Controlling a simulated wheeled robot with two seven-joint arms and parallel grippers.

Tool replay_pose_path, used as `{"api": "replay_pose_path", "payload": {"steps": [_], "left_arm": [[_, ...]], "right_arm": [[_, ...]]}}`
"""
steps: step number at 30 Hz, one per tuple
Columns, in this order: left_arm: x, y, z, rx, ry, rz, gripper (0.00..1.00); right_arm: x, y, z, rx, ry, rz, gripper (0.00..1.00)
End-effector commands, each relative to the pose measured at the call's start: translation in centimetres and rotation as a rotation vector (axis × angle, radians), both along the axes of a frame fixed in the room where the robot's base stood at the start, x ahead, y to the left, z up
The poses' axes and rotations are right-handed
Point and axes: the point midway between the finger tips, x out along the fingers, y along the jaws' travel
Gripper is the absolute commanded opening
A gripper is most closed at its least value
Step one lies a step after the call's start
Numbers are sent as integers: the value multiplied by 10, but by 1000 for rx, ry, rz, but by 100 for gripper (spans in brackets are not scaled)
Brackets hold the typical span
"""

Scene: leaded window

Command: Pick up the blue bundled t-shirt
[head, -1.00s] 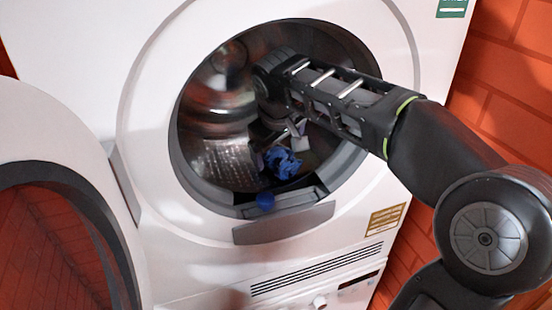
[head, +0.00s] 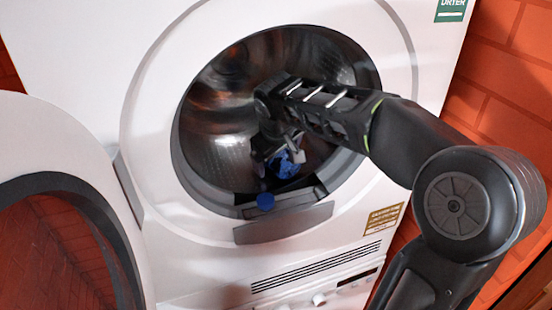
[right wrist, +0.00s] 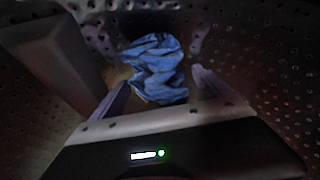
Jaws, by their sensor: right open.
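The blue bundled t-shirt (head: 288,167) lies crumpled low in the dryer drum, near the front opening. My right gripper (head: 280,160) is inside the drum, pointing down over the shirt and partly hiding it. In the right wrist view the shirt (right wrist: 156,66) lies ahead, between and slightly beyond the two open fingers (right wrist: 160,82). The fingers are apart, and I cannot tell whether either touches the cloth. My left gripper is not in view.
The dryer's round opening (head: 183,150) surrounds my right arm, close to its right rim. A small round blue thing (head: 265,201) is at the lower lip. The open door (head: 60,135) is at the left. A grey block (right wrist: 55,60) stands left of the shirt in the wrist view.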

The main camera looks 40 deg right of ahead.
Motion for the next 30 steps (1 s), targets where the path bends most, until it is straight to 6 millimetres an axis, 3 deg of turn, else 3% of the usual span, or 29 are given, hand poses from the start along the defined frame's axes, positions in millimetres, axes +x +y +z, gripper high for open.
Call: {"api": "replay_pose_path", "payload": {"steps": [5,30], "left_arm": [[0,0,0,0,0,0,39],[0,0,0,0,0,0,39]], "right_arm": [[0,0,0,0,0,0,89],[0,0,0,0,0,0,20]]}}
